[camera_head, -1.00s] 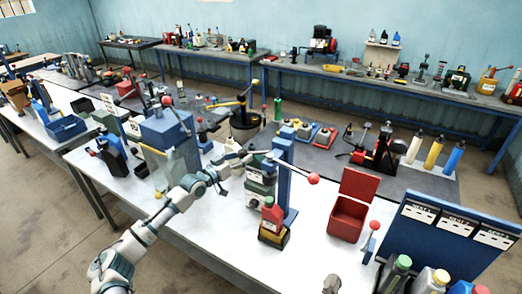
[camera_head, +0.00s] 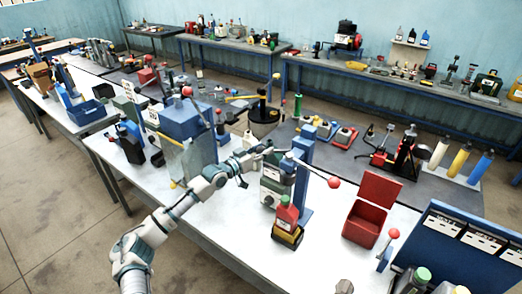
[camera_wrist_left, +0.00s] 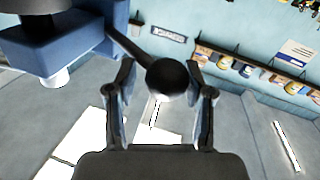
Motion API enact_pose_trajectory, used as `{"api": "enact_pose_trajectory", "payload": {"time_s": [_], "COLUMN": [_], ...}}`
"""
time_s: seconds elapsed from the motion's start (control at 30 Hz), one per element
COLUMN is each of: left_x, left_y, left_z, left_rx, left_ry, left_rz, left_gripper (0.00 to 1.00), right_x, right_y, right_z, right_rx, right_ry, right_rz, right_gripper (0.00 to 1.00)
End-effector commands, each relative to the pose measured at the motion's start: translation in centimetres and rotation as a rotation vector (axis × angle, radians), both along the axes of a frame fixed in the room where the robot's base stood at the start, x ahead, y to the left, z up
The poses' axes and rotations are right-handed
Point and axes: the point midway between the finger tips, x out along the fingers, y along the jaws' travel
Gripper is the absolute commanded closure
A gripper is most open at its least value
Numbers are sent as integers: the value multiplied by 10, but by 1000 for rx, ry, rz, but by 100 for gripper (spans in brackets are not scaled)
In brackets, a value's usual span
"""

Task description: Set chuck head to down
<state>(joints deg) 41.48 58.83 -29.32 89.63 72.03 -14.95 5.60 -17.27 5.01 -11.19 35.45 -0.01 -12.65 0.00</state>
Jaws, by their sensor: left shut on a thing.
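A blue press (camera_head: 303,165) stands upright on the white table. A lever with a red ball (camera_head: 334,182) sticks out to its right. My left gripper (camera_head: 264,150) is at the press's left side, at head height. The lever runs up left to the blue press head (camera_wrist_left: 75,48). A pale chuck-like piece (camera_wrist_left: 57,79) hangs under that head. My right gripper is not in view.
A green-grey box (camera_head: 270,188) and a red bottle (camera_head: 286,214) stand close to the press. An open red box (camera_head: 364,222) is to the right. A blue machine (camera_head: 185,120) is on the left. The white table is clear at the front.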

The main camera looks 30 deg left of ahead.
Motion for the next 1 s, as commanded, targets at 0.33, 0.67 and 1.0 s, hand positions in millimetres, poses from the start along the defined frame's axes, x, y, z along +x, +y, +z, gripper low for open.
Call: {"api": "enact_pose_trajectory", "payload": {"time_s": [0.33, 0.67, 1.0], "left_x": [1, 1, 1], "left_y": [10, 11, 12], "left_z": [-27, -99, -108], "left_rx": [9, 7, 9], "left_ry": [4, 7, 5], "left_rz": [18, 19, 20], "left_gripper": [100, 100, 100], "right_x": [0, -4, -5], "right_y": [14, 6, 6], "right_z": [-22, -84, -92], "right_rx": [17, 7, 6], "right_ry": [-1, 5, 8], "right_rz": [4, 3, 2], "right_gripper": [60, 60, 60]}}
